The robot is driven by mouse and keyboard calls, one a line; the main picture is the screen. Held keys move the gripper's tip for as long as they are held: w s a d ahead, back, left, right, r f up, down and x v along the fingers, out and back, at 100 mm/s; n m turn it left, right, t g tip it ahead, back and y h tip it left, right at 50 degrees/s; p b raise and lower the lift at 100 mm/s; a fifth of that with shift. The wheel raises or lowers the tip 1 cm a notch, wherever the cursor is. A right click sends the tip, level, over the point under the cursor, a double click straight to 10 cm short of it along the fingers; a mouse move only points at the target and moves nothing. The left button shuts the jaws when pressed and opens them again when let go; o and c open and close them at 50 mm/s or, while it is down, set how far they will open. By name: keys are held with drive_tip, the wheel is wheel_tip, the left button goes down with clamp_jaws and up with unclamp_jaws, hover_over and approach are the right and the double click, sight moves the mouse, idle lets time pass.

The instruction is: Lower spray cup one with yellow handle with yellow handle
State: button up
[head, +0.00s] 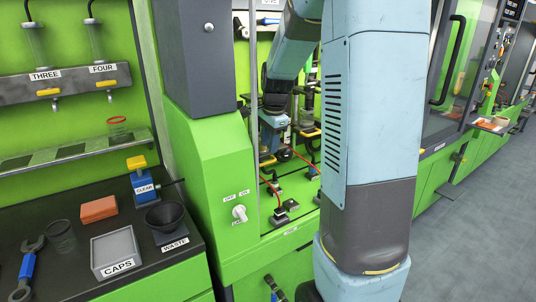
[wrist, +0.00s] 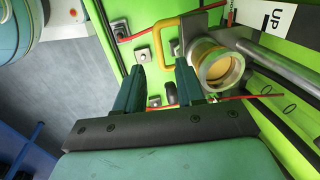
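In the wrist view my gripper (wrist: 161,68) is open, with a clear gap between its two dark green fingers. A bent yellow handle (wrist: 166,38) shows just beyond the fingertips, its lower end appearing between them in the picture. I cannot tell whether a finger touches it. Right of the handle is a round spray cup (wrist: 218,66) with a pale rim and yellowish inside, close to the right finger. In the head view my gripper (head: 271,143) is inside the green bench bay, partly hidden. A yellow handle (head: 267,161) shows below it. No cup number is readable there.
Metal rods and an UP label (wrist: 276,18) lie right of the cup in the wrist view. Red lines and small metal fittings (head: 281,216) sit on the bay floor. A second clear cup (head: 306,116) stands to the right, partly behind my arm. A green cabinet (head: 205,180) borders the bay on the left.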

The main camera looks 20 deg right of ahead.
wheel_tip(320, 180, up, 7)
drive_tip(key=s, duration=0.1)
drive_tip(key=shift+s+d, duration=0.1)
idle(0.6)
